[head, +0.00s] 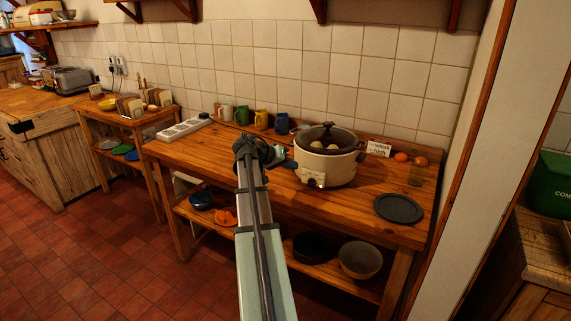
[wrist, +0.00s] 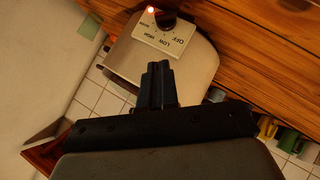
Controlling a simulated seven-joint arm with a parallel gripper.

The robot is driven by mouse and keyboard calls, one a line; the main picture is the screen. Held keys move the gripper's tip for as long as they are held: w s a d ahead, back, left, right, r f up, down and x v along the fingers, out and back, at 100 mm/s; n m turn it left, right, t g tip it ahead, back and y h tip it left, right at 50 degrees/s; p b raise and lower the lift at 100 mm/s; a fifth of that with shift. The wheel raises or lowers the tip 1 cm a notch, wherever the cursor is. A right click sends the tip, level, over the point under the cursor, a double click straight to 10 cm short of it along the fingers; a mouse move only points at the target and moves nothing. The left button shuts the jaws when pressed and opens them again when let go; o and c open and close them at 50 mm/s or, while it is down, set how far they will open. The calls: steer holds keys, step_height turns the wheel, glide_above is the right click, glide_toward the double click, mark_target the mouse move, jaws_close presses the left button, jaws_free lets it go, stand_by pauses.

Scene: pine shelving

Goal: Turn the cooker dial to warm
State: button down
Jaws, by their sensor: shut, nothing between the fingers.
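The cooker (head: 340,168) is a cream pot with a dark-handled glass lid (head: 327,136), standing on the wooden worktop. Pale round items show through the lid. Its dial (head: 312,182) is dark, on a pale front panel. The panel (wrist: 165,40) carries OFF, HIGH, LOW and a blurred word. I cannot tell where the dial points. My gripper (wrist: 158,68) is shut and empty, apart from the dial.
A dark round plate (head: 398,208) lies right of the cooker, with a small sign (head: 378,148) and orange-red fruit (head: 401,157) behind. Bowls (head: 360,259) sit on the lower shelf.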

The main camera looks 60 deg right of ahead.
mark_target(314, 181)
steer(key=s+d+f, duration=0.2)
steer(key=f, duration=0.1)
steer(key=s+d+f, duration=0.1)
steer(key=f, duration=0.1)
steer(key=shift+s+d+f, duration=0.1)
steer(key=shift+s+d, duration=0.3)
steer(key=shift+s+f, duration=0.35)
steer(key=shift+f, duration=0.15)
steer(key=shift+s+f, duration=0.35)
steer(key=shift+s, duration=0.2)
steer(key=shift+f, duration=0.1)
steer(key=shift+w, duration=0.1)
